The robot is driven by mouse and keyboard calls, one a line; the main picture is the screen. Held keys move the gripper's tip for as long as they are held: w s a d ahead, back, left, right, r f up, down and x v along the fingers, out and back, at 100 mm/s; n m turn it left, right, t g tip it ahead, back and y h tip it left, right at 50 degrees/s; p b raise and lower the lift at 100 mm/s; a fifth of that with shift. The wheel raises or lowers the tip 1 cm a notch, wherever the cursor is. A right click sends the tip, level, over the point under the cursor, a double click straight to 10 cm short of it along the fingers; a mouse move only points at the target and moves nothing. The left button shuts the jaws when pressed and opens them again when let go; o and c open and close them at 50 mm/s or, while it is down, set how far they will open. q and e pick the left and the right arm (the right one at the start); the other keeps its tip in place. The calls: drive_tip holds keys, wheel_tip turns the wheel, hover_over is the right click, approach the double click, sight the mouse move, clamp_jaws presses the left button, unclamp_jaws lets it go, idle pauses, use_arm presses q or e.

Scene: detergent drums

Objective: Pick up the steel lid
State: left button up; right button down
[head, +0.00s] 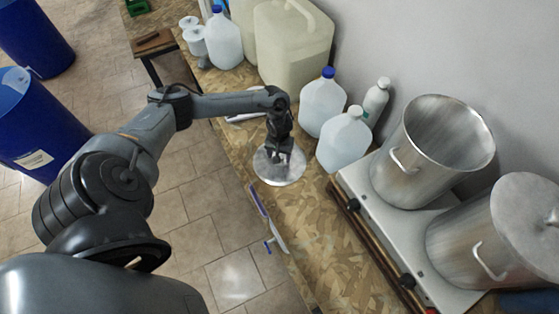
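A round steel lid (267,174) lies on the chipboard bench, near its front edge. My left gripper (280,157) points down right over the middle of the lid and covers its centre. The fingertips are at or just above the lid's centre. Whether they touch or grip anything there is too small to tell. A second steel lid (530,205) sits on the right-hand steel pot (468,252). My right gripper is not in view.
Translucent jugs (323,103) (343,139) and a white bottle (376,98) stand close behind the lid. To the right, an open steel pot (425,160) stands on a white hotplate (368,196). Blue drums (30,120) stand on the floor at left.

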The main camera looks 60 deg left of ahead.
use_arm(q)
clamp_jaws()
idle(0.3)
drive_tip(key=shift+r, duration=0.1)
